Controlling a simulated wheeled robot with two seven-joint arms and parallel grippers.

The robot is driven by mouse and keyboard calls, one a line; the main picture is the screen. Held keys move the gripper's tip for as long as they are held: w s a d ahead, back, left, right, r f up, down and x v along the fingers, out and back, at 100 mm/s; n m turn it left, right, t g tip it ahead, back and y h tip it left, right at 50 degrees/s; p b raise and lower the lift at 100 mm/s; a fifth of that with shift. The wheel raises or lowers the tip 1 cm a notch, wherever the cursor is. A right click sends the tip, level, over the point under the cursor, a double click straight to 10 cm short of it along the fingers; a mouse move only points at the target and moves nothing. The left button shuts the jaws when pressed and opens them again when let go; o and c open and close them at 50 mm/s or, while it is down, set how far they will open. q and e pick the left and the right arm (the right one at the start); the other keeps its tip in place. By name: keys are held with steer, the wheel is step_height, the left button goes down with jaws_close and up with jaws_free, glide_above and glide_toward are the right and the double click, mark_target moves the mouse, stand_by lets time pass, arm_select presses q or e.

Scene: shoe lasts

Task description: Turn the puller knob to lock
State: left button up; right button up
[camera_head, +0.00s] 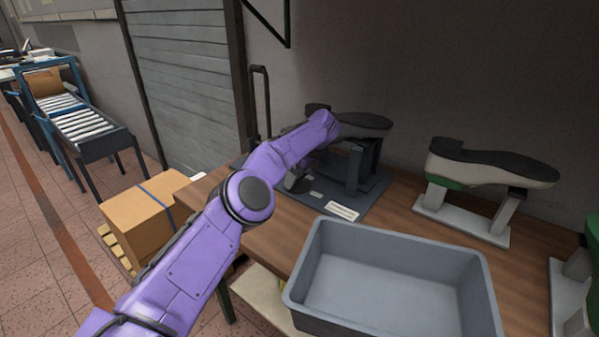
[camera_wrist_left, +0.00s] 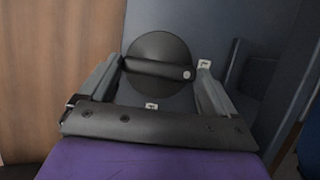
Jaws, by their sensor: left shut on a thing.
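The puller knob (camera_wrist_left: 158,48) is a dark round disc with a raised bar (camera_wrist_left: 155,68) across it, in the middle of the left wrist view. A pale dot marks the bar's right end, near a small white label at right; another label lies below the disc. My left gripper (camera_wrist_left: 160,72) is shut on the knob's bar, one finger at each end. In the head view my purple left arm reaches over the grey puller base (camera_head: 372,198), and the left gripper (camera_head: 298,181) is mostly hidden beneath it. A dark shoe on a last (camera_head: 365,121) sits on the puller stand.
A grey open bin (camera_head: 390,250) stands on the wooden table (camera_head: 524,230) in front. A shoe on a white stand (camera_head: 490,168) is at right, with another stand at the right edge. A cardboard box (camera_head: 137,215) and a roller conveyor (camera_head: 80,120) are at left.

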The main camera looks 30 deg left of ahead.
arm_select(q)
steer(key=o, duration=0.8)
steer(key=shift+c, duration=0.2)
steer(key=shift+d+r, duration=0.15)
steer(key=shift+r, duration=0.25)
steer(key=p+v, duration=0.2)
steer(key=v, duration=0.8)
steer(key=shift+f, duration=0.15)
